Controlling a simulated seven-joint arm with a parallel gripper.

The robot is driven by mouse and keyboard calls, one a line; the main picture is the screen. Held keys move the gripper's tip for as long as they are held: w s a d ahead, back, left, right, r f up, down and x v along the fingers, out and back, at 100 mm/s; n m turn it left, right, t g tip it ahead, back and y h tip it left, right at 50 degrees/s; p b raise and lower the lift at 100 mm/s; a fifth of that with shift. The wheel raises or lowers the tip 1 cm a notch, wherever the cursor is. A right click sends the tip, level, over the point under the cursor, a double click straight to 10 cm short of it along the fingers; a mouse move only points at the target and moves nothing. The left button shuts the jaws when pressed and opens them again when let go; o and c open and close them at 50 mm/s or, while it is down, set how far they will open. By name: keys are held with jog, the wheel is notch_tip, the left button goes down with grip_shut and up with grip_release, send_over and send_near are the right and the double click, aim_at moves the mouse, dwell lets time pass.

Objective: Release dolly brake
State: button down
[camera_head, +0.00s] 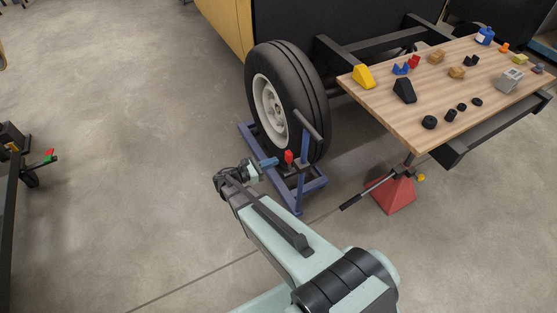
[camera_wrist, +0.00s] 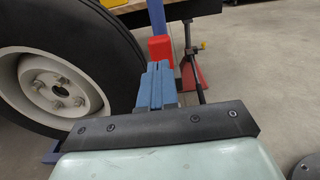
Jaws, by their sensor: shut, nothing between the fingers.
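A blue wheel dolly (camera_head: 301,196) stands on the floor and cradles a large black tyre (camera_head: 262,95) with a pale rim. A red brake handle (camera_head: 289,157) sticks up from the dolly near its upright post. My gripper (camera_head: 270,162) is shut and empty, just left of the red handle in the head view. In the wrist view the blue fingers of my gripper (camera_wrist: 158,68) lie together, and the red handle (camera_wrist: 160,49) shows just beyond their tips. I cannot tell whether they touch. The handle's lower part is hidden behind the fingers.
A wooden table (camera_head: 425,128) with several small parts stands to the right. A red jack stand (camera_head: 395,195) with a dark lever (camera_head: 362,194) stands below it; the stand also shows in the wrist view (camera_wrist: 202,76). The floor on the left is mostly free.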

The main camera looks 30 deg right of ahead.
jog(key=a, duration=1)
jog(key=s+a+f+m+g+y, duration=0.1)
jog(key=s+a+f+m+y, duration=0.2)
jog(key=s+f+m+y, duration=0.35)
jog(key=s+a+f+m+g+y, duration=0.1)
jog(key=s+a+f+m+y, duration=0.4)
jog(key=f, duration=0.3)
jog(key=s+d+f+m+g+y, duration=0.1)
jog(key=s+f+m+g+y, duration=0.1)
jog(key=s, duration=1)
jog(key=s+d+f+m+g+y, duration=0.2)
jog(key=s+f+m+y, duration=0.1)
jog(key=s, duration=0.9)
jog(key=shift+s+m+g+y, duration=0.35)
jog(key=shift+m+y, duration=0.2)
jog(key=shift+m, duration=0.2)
jog(key=shift+r, duration=0.1)
